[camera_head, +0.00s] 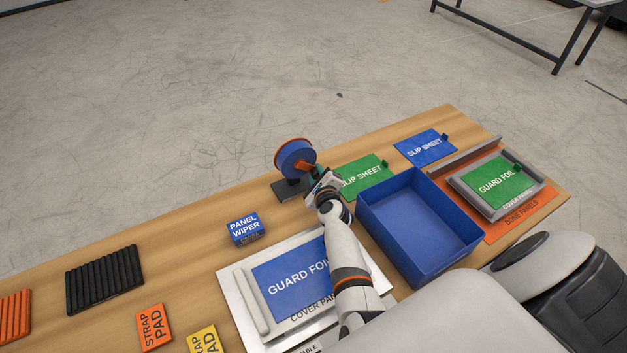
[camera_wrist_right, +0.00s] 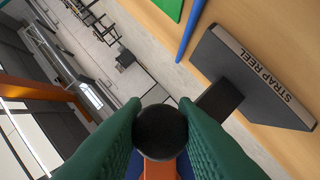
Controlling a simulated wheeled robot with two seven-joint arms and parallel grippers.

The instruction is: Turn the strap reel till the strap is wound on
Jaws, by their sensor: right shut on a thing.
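The strap reel (camera_head: 294,156) is a blue drum with an orange rim, upright on a dark base (camera_head: 288,190) near the table's far edge. In the right wrist view the base (camera_wrist_right: 252,82) carries the words STRAP REEL. My right gripper (camera_head: 313,173) is at the near right side of the reel. In the wrist view its green fingers (camera_wrist_right: 160,112) are shut on the black round knob (camera_wrist_right: 162,132) of the reel's orange crank (camera_wrist_right: 160,169). I cannot make out a loose end of strap. My left gripper is not in view.
A blue bin (camera_head: 440,273) stands right of my right arm, and slip sheets (camera_head: 375,172) lie behind it. A cover panel with blue guard foil (camera_head: 283,284) lies under my forearm. A panel wiper (camera_head: 246,229) sits left of it. Bare wood lies left of the reel.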

